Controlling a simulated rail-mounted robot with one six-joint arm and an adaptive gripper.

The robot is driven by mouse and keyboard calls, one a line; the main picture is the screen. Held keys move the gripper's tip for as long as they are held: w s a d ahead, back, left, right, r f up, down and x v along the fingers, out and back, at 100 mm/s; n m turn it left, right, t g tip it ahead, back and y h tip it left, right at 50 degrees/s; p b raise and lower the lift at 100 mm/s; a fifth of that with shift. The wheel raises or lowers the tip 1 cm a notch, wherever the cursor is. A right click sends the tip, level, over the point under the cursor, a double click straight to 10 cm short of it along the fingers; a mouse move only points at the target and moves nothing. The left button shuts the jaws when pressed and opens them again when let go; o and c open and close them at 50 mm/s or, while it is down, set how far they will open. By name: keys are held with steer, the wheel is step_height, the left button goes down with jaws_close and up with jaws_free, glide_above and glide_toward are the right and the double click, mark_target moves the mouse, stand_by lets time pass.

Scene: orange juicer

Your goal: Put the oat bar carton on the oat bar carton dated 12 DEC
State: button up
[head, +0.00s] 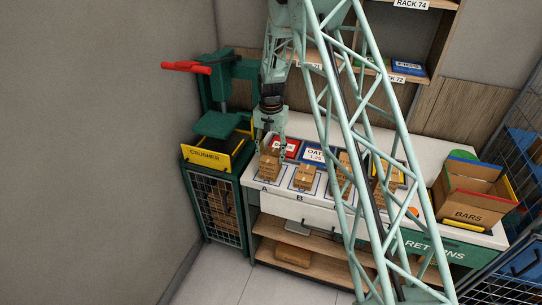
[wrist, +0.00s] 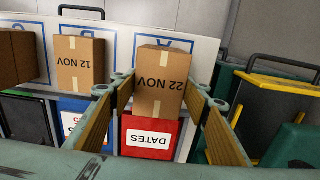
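A brown carton reading "22 NOV" upside down (wrist: 158,78) is between the two fingers of my gripper (wrist: 160,80) in the wrist view. The fingertips are close to its sides; whether they touch is unclear. In the head view my gripper (head: 271,136) is over the carton at spot A (head: 270,163). A carton reading "12 NOV" (wrist: 80,62) stands to the left in the wrist view. In the head view another carton (head: 304,177) is at spot B, and more are partly behind my arm. No "12 DEC" date is readable.
A red "DATES" bin (wrist: 150,140) and a white-and-blue "OAT" bin (head: 315,153) stand behind the cartons. A green crusher with a yellow tray (head: 212,158) is left of the counter. A "BARS" box (head: 470,204) is at the right. My arm covers the counter's middle.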

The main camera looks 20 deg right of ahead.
mark_target(271, 154)
steer(key=o, duration=0.4)
steer(key=shift+r, duration=0.25)
step_height(271, 154, up, 12)
steer(key=b, duration=0.1)
stand_by(0.7)
stand_by(0.6)
